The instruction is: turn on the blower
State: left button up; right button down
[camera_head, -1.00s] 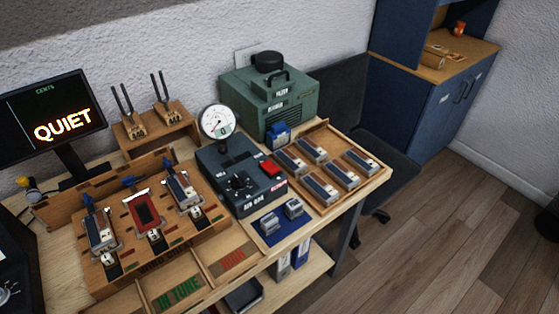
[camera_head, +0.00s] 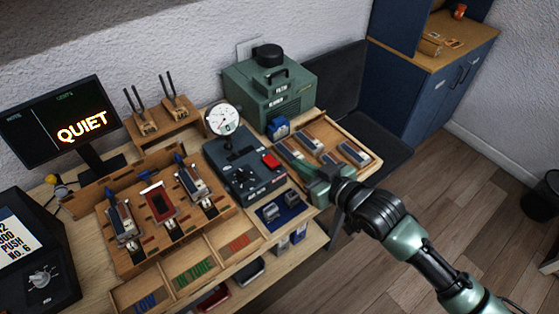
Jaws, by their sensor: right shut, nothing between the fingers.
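The blower looks to be the green box (camera_head: 262,92) with a black round cap at the back of the bench. A small blue part (camera_head: 278,128) sits at its front lower corner. In front of it stands a dark air box (camera_head: 232,178) with a round white dial gauge (camera_head: 223,119), a black knob and a red switch (camera_head: 271,161). My right gripper (camera_head: 292,160) reaches in from the right, over the left side of the wooden tray and just right of the red switch. It is shut and empty; I cannot tell if it touches anything. My left gripper is not in view.
The wooden tray (camera_head: 376,160) holds several grey reed blocks. A blue mat with two small blocks (camera_head: 282,209) lies in front of the air box. A wooden jig (camera_head: 165,240) and a screen reading QUIET (camera_head: 66,122) are at left.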

jog(key=shift+s, duration=0.15)
jog(key=shift+a, duration=0.1)
jog(key=p, duration=0.2)
send_over(279, 173)
notch_tip(279, 173, down, 3)
jog(key=shift+f, duration=0.1)
notch_tip(279, 173, down, 3)
jog(key=shift+f+p, duration=0.15)
jog(key=shift+p, duration=0.45)
jog(key=shift+f, duration=0.5)
